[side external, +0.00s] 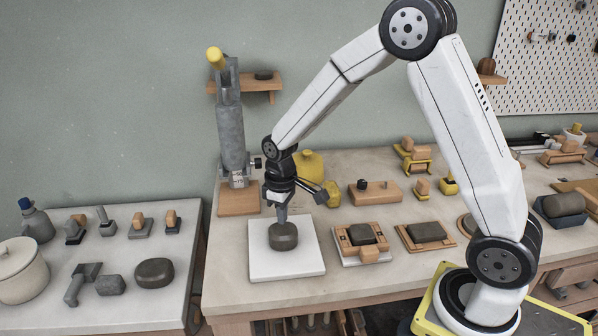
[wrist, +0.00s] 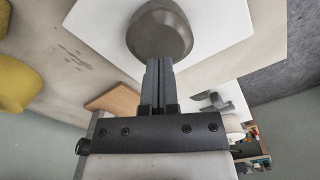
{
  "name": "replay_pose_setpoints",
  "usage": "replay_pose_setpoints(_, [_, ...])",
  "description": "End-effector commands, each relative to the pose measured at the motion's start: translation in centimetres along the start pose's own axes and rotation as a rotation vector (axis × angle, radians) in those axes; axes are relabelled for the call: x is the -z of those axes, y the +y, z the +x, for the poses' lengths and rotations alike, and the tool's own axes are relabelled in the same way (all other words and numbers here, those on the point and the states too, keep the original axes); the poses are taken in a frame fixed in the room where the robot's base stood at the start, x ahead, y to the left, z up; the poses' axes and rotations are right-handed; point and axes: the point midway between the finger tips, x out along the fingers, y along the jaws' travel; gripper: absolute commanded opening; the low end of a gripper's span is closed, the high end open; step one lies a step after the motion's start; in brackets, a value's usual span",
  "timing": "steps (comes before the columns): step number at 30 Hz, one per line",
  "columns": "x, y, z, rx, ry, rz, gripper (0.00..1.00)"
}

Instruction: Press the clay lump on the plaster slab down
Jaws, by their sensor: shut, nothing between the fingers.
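The clay lump (side external: 283,237) is a dark grey-brown, rounded, squat lump near the middle of the white plaster slab (side external: 265,263). In the wrist view the lump (wrist: 160,32) shows at the top centre on the white slab (wrist: 215,22). My gripper (side external: 282,218) points down over the lump with its fingers shut together and nothing between them. In the wrist view the fingertips (wrist: 159,63) meet the lump's edge in the picture. I cannot tell whether they touch it or are just above it.
A grey press with a yellow knob (side external: 231,130) stands behind the slab to the left. A wooden board with a dark block (side external: 361,236) lies close to the slab's right. A yellow bottle (side external: 310,164) is behind my gripper. The bench front left of the slab is clear.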

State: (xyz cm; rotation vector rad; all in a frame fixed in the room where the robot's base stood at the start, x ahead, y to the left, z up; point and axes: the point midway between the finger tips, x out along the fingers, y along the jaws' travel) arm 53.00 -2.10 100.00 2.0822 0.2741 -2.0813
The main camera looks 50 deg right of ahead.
Motion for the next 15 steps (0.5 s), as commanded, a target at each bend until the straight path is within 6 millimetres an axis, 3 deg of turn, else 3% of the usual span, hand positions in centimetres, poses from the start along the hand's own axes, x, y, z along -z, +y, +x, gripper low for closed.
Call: replay_pose_setpoints(15, [0.0,0.0,1.3,0.0,-0.001,0.0,0.0])
